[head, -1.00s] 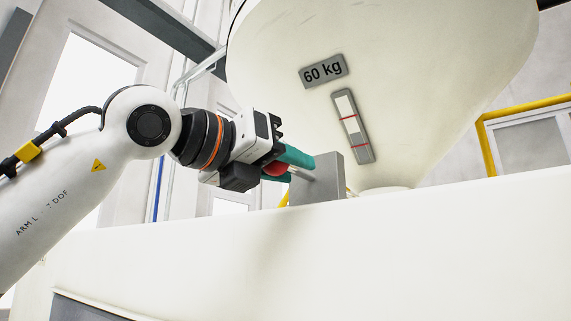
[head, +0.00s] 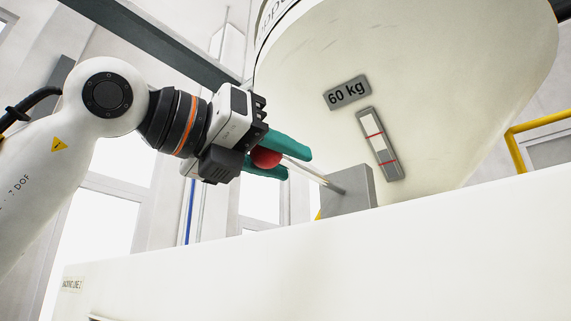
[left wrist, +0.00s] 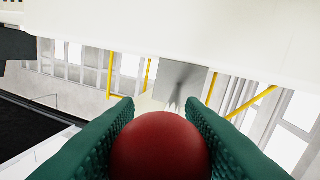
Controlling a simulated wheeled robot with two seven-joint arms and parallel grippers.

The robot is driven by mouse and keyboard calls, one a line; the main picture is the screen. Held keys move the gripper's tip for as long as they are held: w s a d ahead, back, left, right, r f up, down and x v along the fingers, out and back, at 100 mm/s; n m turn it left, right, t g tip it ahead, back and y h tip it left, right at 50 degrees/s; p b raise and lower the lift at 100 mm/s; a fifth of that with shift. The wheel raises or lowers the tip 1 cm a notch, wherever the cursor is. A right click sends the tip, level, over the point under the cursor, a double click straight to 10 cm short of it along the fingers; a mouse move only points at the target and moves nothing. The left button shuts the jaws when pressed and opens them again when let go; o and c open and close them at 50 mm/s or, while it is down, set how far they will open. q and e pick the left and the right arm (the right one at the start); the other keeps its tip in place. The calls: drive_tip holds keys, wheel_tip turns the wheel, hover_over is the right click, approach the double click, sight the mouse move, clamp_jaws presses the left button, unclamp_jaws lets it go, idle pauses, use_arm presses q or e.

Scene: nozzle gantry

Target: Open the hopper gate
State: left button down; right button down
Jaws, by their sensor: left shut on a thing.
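The pale hopper (head: 455,75) fills the upper right of the head view. Below it, a grey block (head: 350,192) stands at the white housing's edge, and a thin metal rod (head: 318,176) reaches from it towards my left gripper. A red ball knob (head: 266,158) is at the rod's near end. My left gripper (head: 294,164) has its green fingers shut on this knob. In the left wrist view the red knob (left wrist: 160,147) sits between both fingers, with the grey block (left wrist: 183,80) beyond. The gate itself is hidden. My right gripper is not in view.
A white housing (head: 380,260) spans the lower part of the head view, beneath the arm. The hopper wall carries a 60 kg plate (head: 347,92) and a level gauge (head: 379,145). A yellow rail (head: 516,150) stands at the right. Open air surrounds the gripper's left side.

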use_arm(q)
drive_tip(key=c, duration=0.9)
unclamp_jaws()
drive_tip(key=shift+a, duration=0.1)
drive_tip(key=shift+c, duration=0.2)
drive_tip(key=b+v, duration=0.3)
drive_tip(key=v, duration=0.9)
